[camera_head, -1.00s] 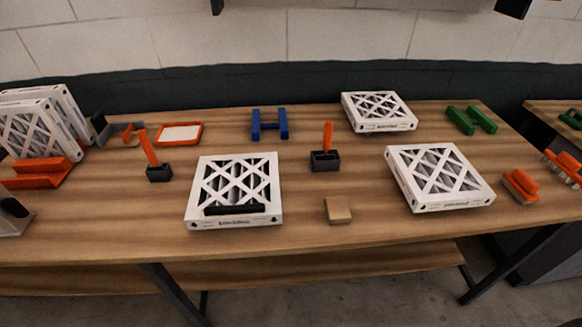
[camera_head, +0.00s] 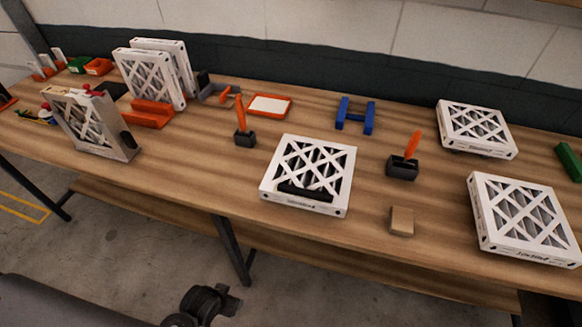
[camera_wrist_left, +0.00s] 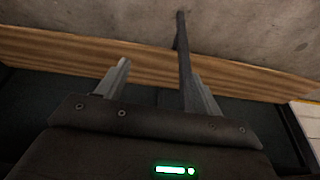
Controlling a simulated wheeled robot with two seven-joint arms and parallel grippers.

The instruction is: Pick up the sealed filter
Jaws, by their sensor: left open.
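Several filters in white frames with lattice faces are on the bench. One with a black strip near its front edge (camera_head: 318,165) lies flat in the middle. Two others lie flat at the right, one at the back (camera_head: 477,128) and one in front (camera_head: 522,217). Two white ones stand upright at the back left (camera_head: 147,78), and a greyer one (camera_head: 92,122) stands near the left front edge. I cannot tell which is sealed. My left gripper (camera_wrist_left: 160,72) is open and empty in the left wrist view, with floor and a wooden edge beyond it. My right gripper is out of view.
The wooden bench (camera_head: 190,180) has a lower shelf. On it are black blocks with orange handles (camera_head: 243,135) (camera_head: 403,165), a blue H-shaped piece (camera_head: 355,115), an orange-rimmed tray (camera_head: 269,105), a tan block (camera_head: 401,221) and an orange stand (camera_head: 147,114).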

